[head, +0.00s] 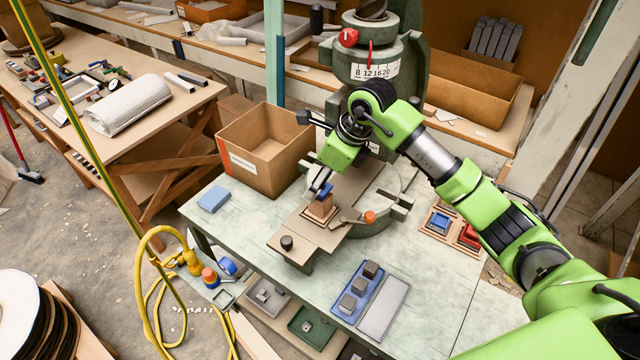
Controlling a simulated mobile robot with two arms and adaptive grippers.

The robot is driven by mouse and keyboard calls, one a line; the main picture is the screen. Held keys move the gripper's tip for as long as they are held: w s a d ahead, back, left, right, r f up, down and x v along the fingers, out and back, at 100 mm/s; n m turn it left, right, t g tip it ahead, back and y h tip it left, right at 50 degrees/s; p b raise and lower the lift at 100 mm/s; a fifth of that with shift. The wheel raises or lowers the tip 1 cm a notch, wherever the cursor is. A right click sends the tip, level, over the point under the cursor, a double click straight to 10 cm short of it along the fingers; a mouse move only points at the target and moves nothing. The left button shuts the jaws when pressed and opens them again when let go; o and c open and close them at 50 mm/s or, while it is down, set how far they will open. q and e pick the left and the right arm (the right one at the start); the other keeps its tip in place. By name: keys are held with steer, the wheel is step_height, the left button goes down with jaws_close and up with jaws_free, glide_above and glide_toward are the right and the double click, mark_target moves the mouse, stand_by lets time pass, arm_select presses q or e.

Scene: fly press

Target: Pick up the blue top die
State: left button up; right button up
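My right arm comes in from the right, and its gripper (317,188) points down over the press bed, just above a small brown block (320,207). A small blue piece (326,189) shows at its fingertips; I cannot tell whether it is the blue top die or whether the fingers grip it. A wooden tray (427,228) to the right of the press has a blue square (440,221) and a red one (469,236). I cannot tell whether the blue square is a die or a coloured pocket. My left gripper is not in view.
The green fly press (372,50) stands behind the gripper. An open cardboard box (262,172) is left of it, with a flat blue block (213,199) nearby. A blue tray (345,312) holding grey blocks lies in front, beside a grey plate (384,306). The front-right tabletop is clear.

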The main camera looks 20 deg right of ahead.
steer(key=c, duration=1.4)
steer(key=shift+r, duration=0.15)
